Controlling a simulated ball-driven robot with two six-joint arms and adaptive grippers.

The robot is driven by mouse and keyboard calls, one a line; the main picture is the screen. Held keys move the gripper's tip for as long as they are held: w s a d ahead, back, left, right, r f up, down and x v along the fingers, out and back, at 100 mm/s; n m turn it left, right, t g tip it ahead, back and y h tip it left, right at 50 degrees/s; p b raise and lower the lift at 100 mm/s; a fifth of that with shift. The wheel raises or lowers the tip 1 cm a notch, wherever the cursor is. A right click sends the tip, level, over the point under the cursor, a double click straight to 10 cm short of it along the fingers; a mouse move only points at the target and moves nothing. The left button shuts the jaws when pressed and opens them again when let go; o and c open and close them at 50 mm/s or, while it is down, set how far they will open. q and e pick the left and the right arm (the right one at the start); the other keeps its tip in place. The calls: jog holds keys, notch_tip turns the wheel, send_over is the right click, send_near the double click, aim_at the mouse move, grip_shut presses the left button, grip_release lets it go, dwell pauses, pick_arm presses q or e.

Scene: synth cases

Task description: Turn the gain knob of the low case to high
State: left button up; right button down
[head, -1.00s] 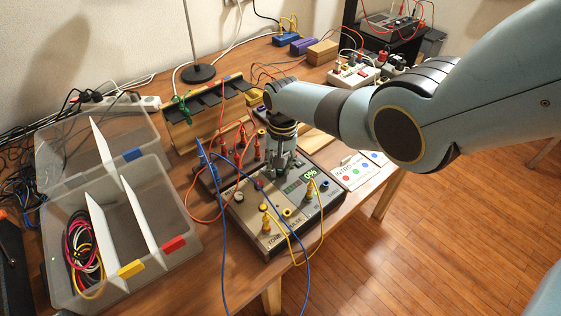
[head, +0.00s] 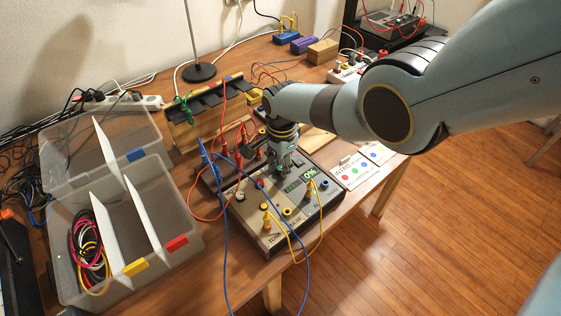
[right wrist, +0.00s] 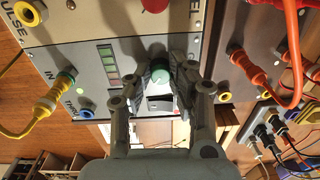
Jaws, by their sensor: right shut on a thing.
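The case (head: 254,240) with a beige and grey top stands near the table's front edge. My right gripper (head: 281,170) points down over the case's far part. A row of indicator bars (right wrist: 108,64) lies beside the knob. The knob's label and scale are hidden. In the head view the gripper mostly covers the knob. My left gripper is not in view.
A dark case with red plugs (head: 241,154) stands close behind. Blue, red and yellow leads loop around the cases. A clear divided box (head: 188,240) stands at the left. A printed card (head: 352,172) lies at the right. The floor at the right is clear.

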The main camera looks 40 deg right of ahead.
jog(key=shift+m, duration=0.6)
jog(key=shift+w, duration=0.1)
jog(key=c, duration=1.2)
grip_release()
jog(key=shift+r, duration=0.15)
jog(key=r, duration=1.1)
jog(key=shift+s+r, duration=0.25)
jog(key=shift+r, duration=0.15)
